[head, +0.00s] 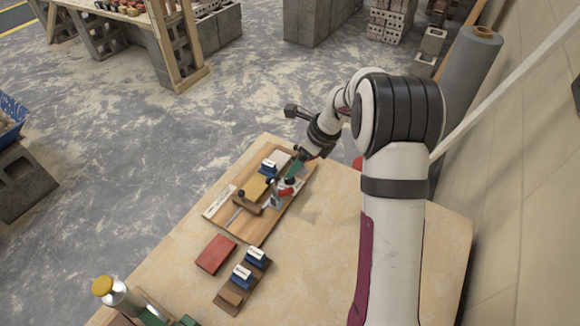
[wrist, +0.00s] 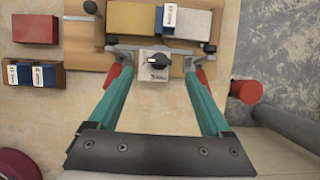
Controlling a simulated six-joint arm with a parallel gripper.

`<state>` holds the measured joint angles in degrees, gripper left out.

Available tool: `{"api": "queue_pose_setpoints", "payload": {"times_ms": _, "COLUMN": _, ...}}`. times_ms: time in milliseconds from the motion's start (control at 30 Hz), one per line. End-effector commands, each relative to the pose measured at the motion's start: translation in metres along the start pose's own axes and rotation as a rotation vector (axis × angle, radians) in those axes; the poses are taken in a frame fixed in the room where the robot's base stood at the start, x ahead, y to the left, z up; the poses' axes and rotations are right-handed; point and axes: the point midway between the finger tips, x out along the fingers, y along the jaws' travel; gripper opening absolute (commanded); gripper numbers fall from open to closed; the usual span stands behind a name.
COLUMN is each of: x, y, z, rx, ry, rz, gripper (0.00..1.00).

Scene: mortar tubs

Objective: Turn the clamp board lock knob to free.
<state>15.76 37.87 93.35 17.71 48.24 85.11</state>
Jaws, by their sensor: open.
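The clamp board (head: 264,231) is a wooden board on the table, bearing a tan-yellow block (wrist: 134,18), a blue labelled block (wrist: 170,20) and a pale grey block (wrist: 194,24). The lock knob (wrist: 157,61) is black with a pale pointer mark toward the right, on a small white plate (wrist: 152,74) with lettering too small to read. My gripper (wrist: 157,57) has teal fingers with red parts near the tips. It is open, one finger on each side of the knob, with visible gaps. In the head view my gripper (head: 287,185) is over the board's right side and hides the knob.
A red block (head: 216,254) and a brown rack (head: 236,297) with blue labelled blocks lie nearer on the table. A yellow-capped bottle (head: 117,295) stands at the lower left. A red cylinder (wrist: 247,91) is right of my gripper. Bare tabletop lies right of the board.

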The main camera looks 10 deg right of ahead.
Motion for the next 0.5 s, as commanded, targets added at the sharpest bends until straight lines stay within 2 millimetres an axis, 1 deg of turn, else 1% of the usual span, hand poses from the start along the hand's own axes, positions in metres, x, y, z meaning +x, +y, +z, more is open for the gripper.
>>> {"api": "queue_pose_setpoints", "payload": {"times_ms": 33, "x": 0.014, "y": 0.001, "z": -0.001, "rx": -0.001, "ry": 0.003, "rz": 0.004, "gripper": 0.82}}
{"api": "queue_pose_setpoints", "payload": {"times_ms": 100, "x": 0.03, "y": 0.001, "z": -0.001, "rx": -0.001, "ry": 0.002, "rz": 0.003, "gripper": 0.82}}
{"api": "queue_pose_setpoints", "payload": {"times_ms": 200, "x": 0.047, "y": 0.001, "z": 0.0, "rx": -0.003, "ry": 0.001, "rz": 0.001, "gripper": 0.82}}
{"api": "queue_pose_setpoints", "payload": {"times_ms": 333, "x": 0.059, "y": 0.0, "z": 0.0, "rx": -0.003, "ry": 0.001, "rz": 0.0, "gripper": 0.82}}
{"api": "queue_pose_setpoints", "payload": {"times_ms": 500, "x": 0.062, "y": 0.0, "z": 0.0, "rx": -0.003, "ry": 0.001, "rz": 0.0, "gripper": 0.82}}
